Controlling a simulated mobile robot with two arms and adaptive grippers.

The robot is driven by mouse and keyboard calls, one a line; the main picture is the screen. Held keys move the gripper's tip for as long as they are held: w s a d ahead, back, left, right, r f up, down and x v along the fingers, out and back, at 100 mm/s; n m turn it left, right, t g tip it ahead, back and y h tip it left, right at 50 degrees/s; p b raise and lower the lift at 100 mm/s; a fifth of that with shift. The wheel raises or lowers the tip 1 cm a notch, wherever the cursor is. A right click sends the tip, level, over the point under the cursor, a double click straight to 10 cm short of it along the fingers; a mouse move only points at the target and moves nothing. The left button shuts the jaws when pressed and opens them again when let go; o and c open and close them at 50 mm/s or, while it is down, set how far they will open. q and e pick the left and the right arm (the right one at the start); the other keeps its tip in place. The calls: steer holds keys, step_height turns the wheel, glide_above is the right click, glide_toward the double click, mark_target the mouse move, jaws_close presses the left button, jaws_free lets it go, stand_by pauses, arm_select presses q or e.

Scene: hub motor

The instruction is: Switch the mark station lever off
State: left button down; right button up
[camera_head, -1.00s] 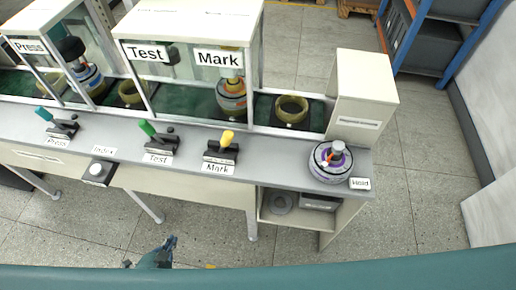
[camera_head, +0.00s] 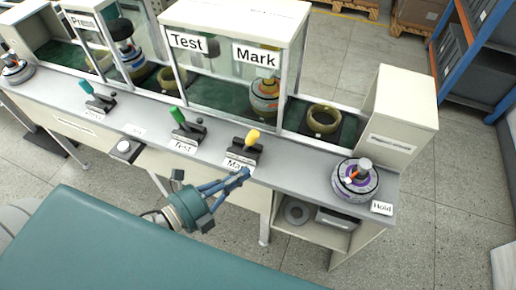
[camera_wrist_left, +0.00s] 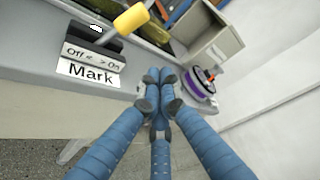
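The mark station lever has a yellow knob (camera_head: 252,136) on a dark base above the white "Mark" label (camera_head: 238,164) at the front of the bench. In the left wrist view its yellow knob (camera_wrist_left: 131,19) leans to the right, toward the "On" side of the "Off / On" plate (camera_wrist_left: 92,55). My left gripper (camera_head: 241,176) is in front of the bench edge, just below the Mark label in the head view. Its blue fingers (camera_wrist_left: 160,90) are drawn together at the tips with nothing between them, to the right of the lever and apart from it. My right gripper is not in view.
The green Test lever (camera_head: 178,115) and teal Press lever (camera_head: 88,89) stand to the left. A purple-and-grey hub motor (camera_head: 356,181) sits at the right by the "Hold" label (camera_head: 382,208). Glazed station housings stand behind.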

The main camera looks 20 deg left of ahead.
mark_target(249, 143)
arm_select(q)
steer(key=p+x, duration=0.2)
steer(key=x, duration=0.7)
steer(key=shift+w+r+p, duration=0.15)
steer(key=shift+w+p, duration=0.05)
steer(key=shift+p, duration=0.2)
steer(key=shift+w+a+r+p, duration=0.15)
steer(key=shift+w+a+p, duration=0.2)
steer(key=shift+a, duration=0.2)
steer(key=shift+w+a+r+p, duration=0.2)
steer(key=shift+a+p, duration=0.15)
steer(key=shift+a, duration=0.8)
steer(key=shift+a, duration=0.1)
steer(key=shift+r+n+b, duration=0.15)
steer(key=shift+n+b, duration=0.15)
steer(key=shift+b, duration=0.05)
